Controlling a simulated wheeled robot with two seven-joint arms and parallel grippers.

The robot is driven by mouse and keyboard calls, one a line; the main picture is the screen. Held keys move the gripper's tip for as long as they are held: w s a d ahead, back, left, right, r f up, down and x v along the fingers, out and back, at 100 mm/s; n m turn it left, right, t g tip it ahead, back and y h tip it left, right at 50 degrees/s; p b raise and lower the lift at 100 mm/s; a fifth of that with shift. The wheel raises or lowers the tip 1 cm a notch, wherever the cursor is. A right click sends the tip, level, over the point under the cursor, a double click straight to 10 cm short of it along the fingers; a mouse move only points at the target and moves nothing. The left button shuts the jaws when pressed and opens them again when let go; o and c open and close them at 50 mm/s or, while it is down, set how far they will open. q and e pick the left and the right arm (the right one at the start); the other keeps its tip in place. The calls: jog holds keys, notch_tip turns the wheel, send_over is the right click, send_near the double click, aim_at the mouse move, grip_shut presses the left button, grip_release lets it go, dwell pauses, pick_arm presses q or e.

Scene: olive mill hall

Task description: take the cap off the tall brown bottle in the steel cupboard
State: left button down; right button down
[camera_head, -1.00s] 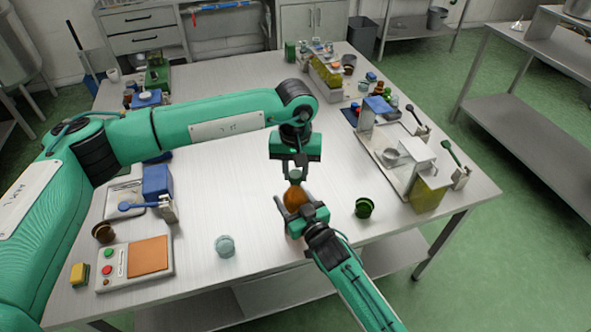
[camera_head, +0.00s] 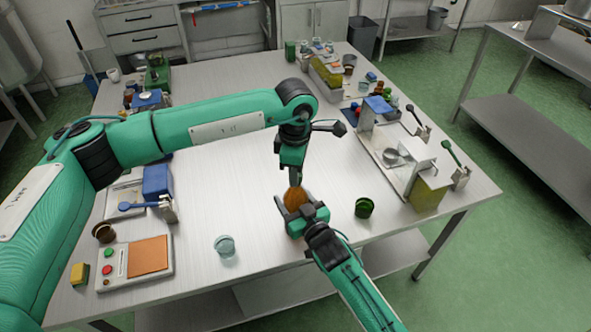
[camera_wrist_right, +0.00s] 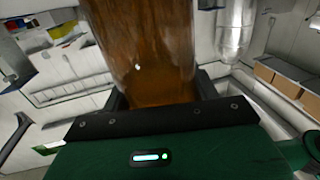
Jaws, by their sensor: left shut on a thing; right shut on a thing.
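The brown bottle (camera_head: 297,197) is above the steel table, not in a cupboard. My right gripper (camera_head: 298,206) is shut on its body. In the right wrist view the amber glass of the bottle (camera_wrist_right: 150,55) fills the space between the fingers. My left gripper (camera_head: 294,178) comes down from above and is shut at the top of the bottle, where the cap sits. Its fingers hide the cap, so I cannot tell whether it is loose.
A clear glass jar (camera_head: 225,246) and a dark green cup (camera_head: 364,207) stand on the table on either side of the bottle. A button panel (camera_head: 134,263) lies at the front left. A metal stand (camera_head: 398,165) is at the right. The table's middle is clear.

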pick_arm(q)
jog(key=n, duration=0.9)
jog(key=shift+n, duration=0.3)
jog(key=n, duration=0.4)
jog(key=shift+n, duration=0.4)
jog(key=n, duration=0.5)
jog(key=shift+d, duration=0.1)
jog(key=shift+r, duration=0.25)
jog(key=shift+r, duration=0.9)
